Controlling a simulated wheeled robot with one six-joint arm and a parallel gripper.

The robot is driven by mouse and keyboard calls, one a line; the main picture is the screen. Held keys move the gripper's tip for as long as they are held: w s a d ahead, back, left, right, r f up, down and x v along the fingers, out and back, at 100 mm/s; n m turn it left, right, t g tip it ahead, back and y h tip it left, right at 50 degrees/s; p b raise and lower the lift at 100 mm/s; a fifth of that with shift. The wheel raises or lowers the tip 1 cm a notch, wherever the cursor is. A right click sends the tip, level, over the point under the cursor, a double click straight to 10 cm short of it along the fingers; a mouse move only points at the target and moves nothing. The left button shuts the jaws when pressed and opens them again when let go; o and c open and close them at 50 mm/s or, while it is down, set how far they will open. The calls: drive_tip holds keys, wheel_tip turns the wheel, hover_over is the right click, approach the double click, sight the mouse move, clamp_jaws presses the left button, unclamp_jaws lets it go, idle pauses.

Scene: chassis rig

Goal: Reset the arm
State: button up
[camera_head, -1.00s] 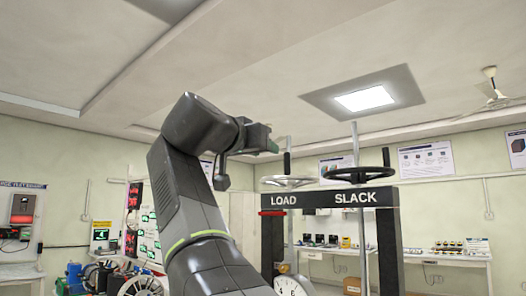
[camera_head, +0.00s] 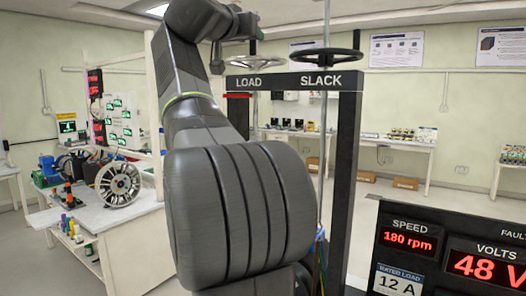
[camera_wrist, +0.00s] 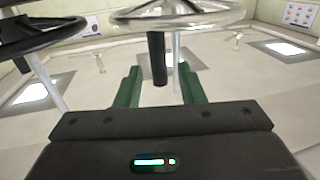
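My arm rises through the middle of the head view and bends over at the top. My gripper (camera_head: 250,24) is beside the LOAD/SLACK frame, near the silver handwheel. In the wrist view, the two green fingers of my gripper (camera_wrist: 164,90) are spread apart. Beyond the gap between them is a dark handle (camera_wrist: 157,58) hanging from the silver handwheel (camera_wrist: 180,14). I see nothing held between the fingers.
The black frame (camera_head: 345,160) carries the silver handwheel and a black handwheel (camera_head: 330,55). A display panel (camera_head: 440,215) reading 180 rpm and 48 V stands at right. A workbench (camera_head: 130,225) with a spoked wheel (camera_head: 118,184) is at left.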

sight(255, 56)
drive_tip(key=shift+p+x, duration=0.3)
drive_tip(key=shift+x, duration=1.05)
drive_tip(key=b+v, duration=0.4)
drive_tip(key=v, duration=1)
drive_tip(key=p+x, duration=0.4)
drive_tip(key=x, duration=1)
drive_tip(key=shift+w+d+r, duration=0.15)
drive_tip(key=shift+d+y, duration=0.1)
drive_tip(key=shift+y, duration=0.2)
drive_tip(key=shift+s+d+n+t+y+p, duration=0.3)
drive_tip(key=shift+s+d+n+t+y, duration=0.1)
drive_tip(key=shift+n+y, duration=0.2)
drive_tip(key=shift+w+n+y, duration=0.25)
drive_tip(key=shift+n+y, duration=0.05)
drive_tip(key=shift+y, duration=0.2)
